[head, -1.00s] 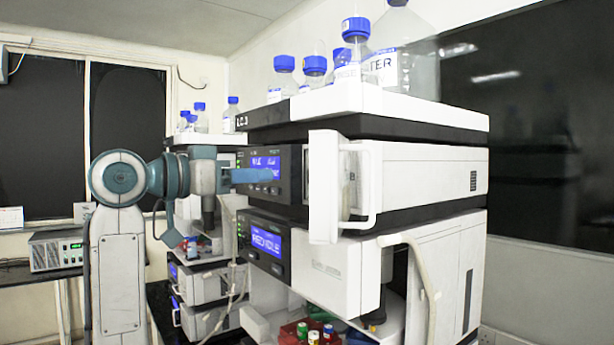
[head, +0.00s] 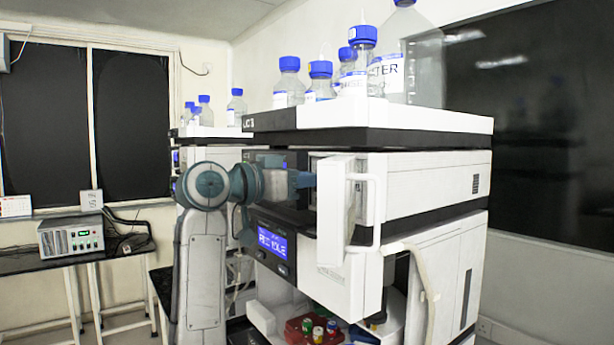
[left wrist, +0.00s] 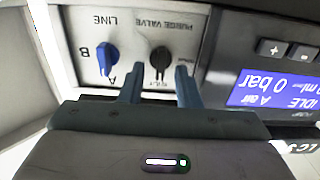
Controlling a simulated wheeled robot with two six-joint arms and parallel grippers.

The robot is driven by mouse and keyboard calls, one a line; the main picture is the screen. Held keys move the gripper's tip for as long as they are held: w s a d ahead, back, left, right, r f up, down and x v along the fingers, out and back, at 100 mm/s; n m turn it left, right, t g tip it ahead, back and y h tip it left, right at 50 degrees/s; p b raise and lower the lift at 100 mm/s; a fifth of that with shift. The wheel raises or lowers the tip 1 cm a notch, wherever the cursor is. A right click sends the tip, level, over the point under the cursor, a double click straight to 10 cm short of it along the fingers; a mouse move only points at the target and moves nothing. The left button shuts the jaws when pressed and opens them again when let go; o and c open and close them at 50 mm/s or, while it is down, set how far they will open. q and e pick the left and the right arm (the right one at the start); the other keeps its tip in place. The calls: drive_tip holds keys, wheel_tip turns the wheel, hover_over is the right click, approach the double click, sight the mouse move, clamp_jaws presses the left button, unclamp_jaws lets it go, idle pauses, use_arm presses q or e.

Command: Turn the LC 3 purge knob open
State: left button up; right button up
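The black purge valve knob (left wrist: 160,62) sits on a grey panel in the left wrist view, under upside-down "PURGE VALVE" lettering. My left gripper (left wrist: 158,72) is open, its blue-grey fingers on either side of the knob's lower part. I cannot tell whether they touch it. A blue line knob (left wrist: 107,57) is to the left, outside the fingers. In the head view, the LC 3 stack (head: 425,185) stands at centre right; my left gripper (head: 303,179) reaches its upper module, fingertips partly hidden by the open white door (head: 333,210). The knob is hidden there.
Several blue-capped bottles (head: 289,85) stand on the stack's top tray. A lower module has another display (head: 272,243). A red vial rack (head: 300,330) is below. Another stack (head: 205,131) stands behind.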

use_arm(q)
drive_tip(key=shift+c, duration=0.2)
clamp_jaws()
use_arm(e)
drive_tip(key=shift+s+a+f, duration=0.15)
drive_tip(key=shift+s+a, duration=0.15)
drive_tip(key=shift+a, duration=0.3)
use_arm(q)
drive_tip(key=shift+n, duration=0.3)
drive_tip(key=n, duration=0.5)
drive_tip(key=n+p, duration=0.1)
drive_tip(key=n, duration=1.1)
drive_tip(key=shift+w+a+f+p, duration=0.2)
drive_tip(key=shift+w+f+p, duration=0.15)
drive_tip(key=shift+f, duration=0.05)
use_arm(e)
drive_tip(key=shift+d+r, duration=0.25)
drive_tip(key=shift+r, duration=0.65)
drive_tip(key=shift+d, duration=0.15)
